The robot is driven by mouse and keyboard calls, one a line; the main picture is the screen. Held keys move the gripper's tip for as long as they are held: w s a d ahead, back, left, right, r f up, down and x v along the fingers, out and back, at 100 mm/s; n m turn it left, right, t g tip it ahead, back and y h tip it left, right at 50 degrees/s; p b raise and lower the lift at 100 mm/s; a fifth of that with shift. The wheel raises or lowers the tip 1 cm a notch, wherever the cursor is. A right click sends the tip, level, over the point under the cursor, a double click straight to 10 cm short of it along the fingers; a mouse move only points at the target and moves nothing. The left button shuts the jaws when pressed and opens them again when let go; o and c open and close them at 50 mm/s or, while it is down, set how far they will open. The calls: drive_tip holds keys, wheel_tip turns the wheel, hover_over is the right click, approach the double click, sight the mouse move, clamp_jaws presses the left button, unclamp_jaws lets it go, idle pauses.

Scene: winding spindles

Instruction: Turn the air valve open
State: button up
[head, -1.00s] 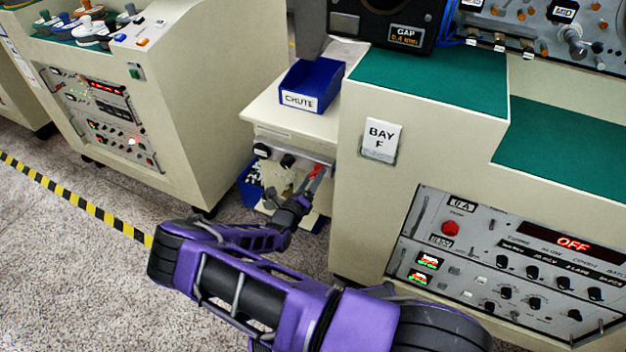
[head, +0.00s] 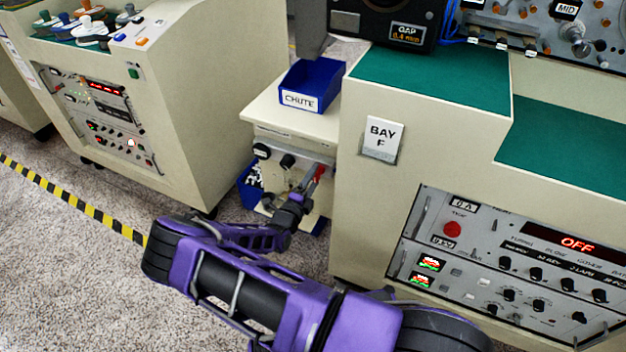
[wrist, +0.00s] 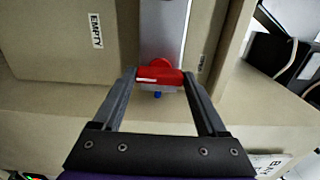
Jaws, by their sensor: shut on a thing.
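The air valve's red handle (wrist: 160,74) sits on a grey metal plate (wrist: 163,30) in the wrist view. It lies crosswise between my fingertips, with a small blue part just below it. My gripper (wrist: 160,80) is shut on the red handle, one finger at each side. In the head view the red handle (head: 317,173) shows small on the front of the cream cabinet below the chute. My gripper (head: 300,192) reaches it there from below left. My fingers partly hide the valve in that view.
A blue bin labelled CHUTE (head: 311,84) stands on the cabinet above the valve. The BAY F bench (head: 425,155) stands close on the right. A blue bin (head: 250,185) with dark and white contents is at the lower left. Carpet floor is open at the left.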

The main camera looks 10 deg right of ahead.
idle(0.4)
drive_tip(key=o, duration=1.3)
drive_tip(key=shift+s+a, duration=0.1)
drive_tip(key=p+v, duration=0.1)
drive_tip(key=v, duration=1.6)
drive_tip(key=shift+s, duration=0.1)
